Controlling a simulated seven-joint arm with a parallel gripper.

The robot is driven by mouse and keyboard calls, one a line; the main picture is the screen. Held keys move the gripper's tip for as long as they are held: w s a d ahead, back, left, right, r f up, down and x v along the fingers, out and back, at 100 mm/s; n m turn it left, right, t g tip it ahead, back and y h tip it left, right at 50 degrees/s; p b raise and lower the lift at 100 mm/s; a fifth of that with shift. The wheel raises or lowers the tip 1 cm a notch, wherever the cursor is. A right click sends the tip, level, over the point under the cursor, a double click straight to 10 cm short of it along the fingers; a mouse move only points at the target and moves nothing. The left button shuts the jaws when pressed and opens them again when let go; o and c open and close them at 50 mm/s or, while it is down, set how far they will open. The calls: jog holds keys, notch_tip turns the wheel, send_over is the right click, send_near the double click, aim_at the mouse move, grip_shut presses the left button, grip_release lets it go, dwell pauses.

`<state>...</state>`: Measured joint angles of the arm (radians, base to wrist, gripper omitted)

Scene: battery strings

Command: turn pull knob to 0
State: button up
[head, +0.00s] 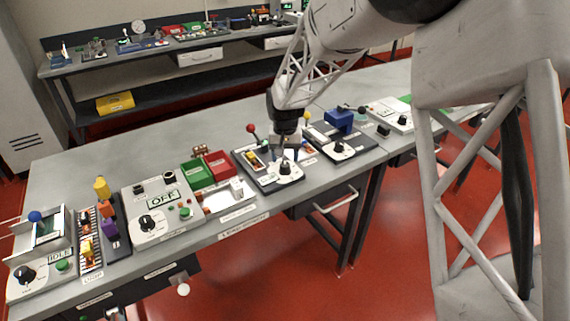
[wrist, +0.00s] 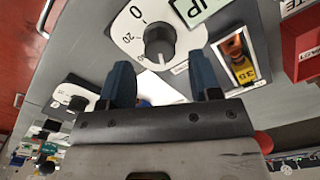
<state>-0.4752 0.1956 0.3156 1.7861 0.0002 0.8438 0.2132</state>
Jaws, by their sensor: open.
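In the wrist view a black round knob (wrist: 160,45) sits on a white dial plate (wrist: 128,42) with a printed 0 at its upper left and a 20 at its left. A small label beside the knob is too blurred to read, and the knob's exact setting is unclear. In the head view the knob (head: 285,168) is on the dark-based panel in the middle of the bench. My gripper (wrist: 160,64) is open, its two blue fingers apart on either side of the knob's near side, with nothing between them. In the head view my gripper (head: 285,150) is just above the knob.
A display (wrist: 197,8) and a yellow-orange part in a framed slot (wrist: 238,58) lie beside the dial. Red-ball (head: 251,128) and yellow-ball (head: 306,115) levers stand close by. A blue block (head: 339,121) is on the panel to the right; green and red boxes (head: 217,163) are left.

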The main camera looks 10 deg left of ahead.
aim_at(285, 164)
jog(key=shift+f, duration=0.15)
jog(key=shift+f, duration=1.55)
jog(key=c, duration=0.8)
jog(key=shift+o, duration=0.2)
